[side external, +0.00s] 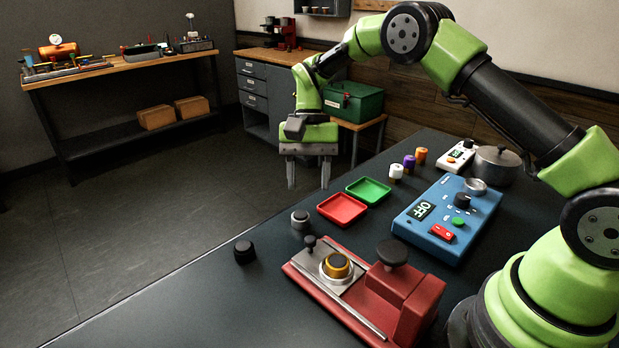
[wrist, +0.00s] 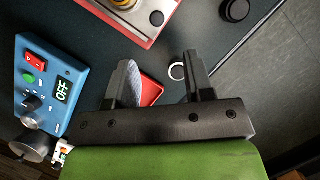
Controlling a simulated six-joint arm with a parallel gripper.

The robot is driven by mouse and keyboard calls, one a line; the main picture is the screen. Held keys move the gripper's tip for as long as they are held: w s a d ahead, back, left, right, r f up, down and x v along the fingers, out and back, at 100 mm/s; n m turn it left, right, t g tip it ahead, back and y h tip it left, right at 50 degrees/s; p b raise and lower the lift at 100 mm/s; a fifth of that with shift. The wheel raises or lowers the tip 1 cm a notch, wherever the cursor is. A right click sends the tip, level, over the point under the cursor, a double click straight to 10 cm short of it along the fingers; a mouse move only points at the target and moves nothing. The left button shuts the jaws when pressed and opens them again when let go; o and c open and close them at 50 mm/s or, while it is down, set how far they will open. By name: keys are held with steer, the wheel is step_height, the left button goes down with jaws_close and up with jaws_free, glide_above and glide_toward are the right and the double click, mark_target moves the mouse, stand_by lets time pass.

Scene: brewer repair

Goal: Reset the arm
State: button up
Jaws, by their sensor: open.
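My gripper (side external: 308,176) is open and empty in the side view, pointing down, raised near the far edge of the dark table (side external: 185,300). It hangs beyond the red tray (side external: 342,209) and left of the green tray (side external: 369,191). The red tray (wrist: 151,90) shows partly behind the left finger there. My green arm arches over from the right in the side view.
A red fixture (side external: 365,290) with a brass-coloured part stands in front. A blue box (side external: 447,217) reading OFF sits at right, near several small bottles and a metal pot (side external: 496,165). The table's front left is clear.

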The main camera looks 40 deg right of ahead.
steer(key=s+r+n+t, duration=0.15)
steer(key=s+r, duration=0.25)
steer(key=r, duration=0.4)
steer(key=s+r+n+t, duration=0.1)
steer(key=s+r+t, duration=0.25)
steer(key=r, duration=0.45)
steer(key=s+r+n+t, duration=0.1)
steer(key=s+t, duration=0.1)
steer(key=s, duration=0.5)
steer(key=s+r+n+t+h, duration=0.1)
steer(key=s+t, duration=0.2)
steer(key=s, duration=0.5)
steer(key=shift+a, duration=0.4)
